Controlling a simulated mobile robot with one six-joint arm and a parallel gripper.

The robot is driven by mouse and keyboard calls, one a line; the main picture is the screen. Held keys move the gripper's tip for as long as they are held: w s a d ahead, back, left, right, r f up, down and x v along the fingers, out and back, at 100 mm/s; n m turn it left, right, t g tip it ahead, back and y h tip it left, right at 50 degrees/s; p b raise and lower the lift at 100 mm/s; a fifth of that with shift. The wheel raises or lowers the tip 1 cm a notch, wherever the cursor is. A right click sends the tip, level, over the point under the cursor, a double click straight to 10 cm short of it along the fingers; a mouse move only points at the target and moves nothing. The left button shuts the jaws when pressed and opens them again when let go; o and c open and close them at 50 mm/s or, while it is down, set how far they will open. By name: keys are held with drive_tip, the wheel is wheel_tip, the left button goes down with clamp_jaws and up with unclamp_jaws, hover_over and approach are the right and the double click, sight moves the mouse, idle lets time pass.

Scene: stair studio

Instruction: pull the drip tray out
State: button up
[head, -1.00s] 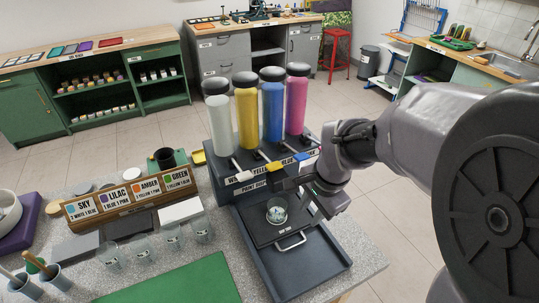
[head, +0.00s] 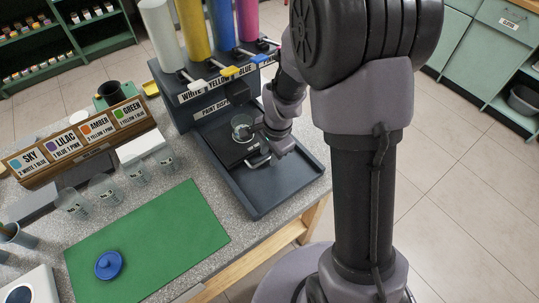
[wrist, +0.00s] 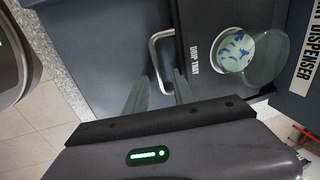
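The dark drip tray (head: 230,153) lies under the paint dispenser, in a larger dark base (head: 270,190). Its label shows in the wrist view (wrist: 195,50). Its metal U-shaped handle (head: 258,162) faces the front; the handle (wrist: 153,55) is also clear in the wrist view. A clear cup (head: 241,127) with blue and pale contents stands on the tray. My gripper (head: 264,146) is low beside the handle. In the wrist view my gripper (wrist: 161,77) has its fingers apart, one on each side of the handle bar. I cannot tell whether they touch it.
The dispenser (head: 205,92) holds white, yellow, blue and pink bottles behind the tray. Several clear cups (head: 137,172), a recipe board (head: 75,140) and a green mat (head: 150,240) are to the left. The base in front of the handle is empty.

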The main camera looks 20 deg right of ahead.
drive_tip(key=shift+c, duration=0.4)
clamp_jaws()
idle(1.1)
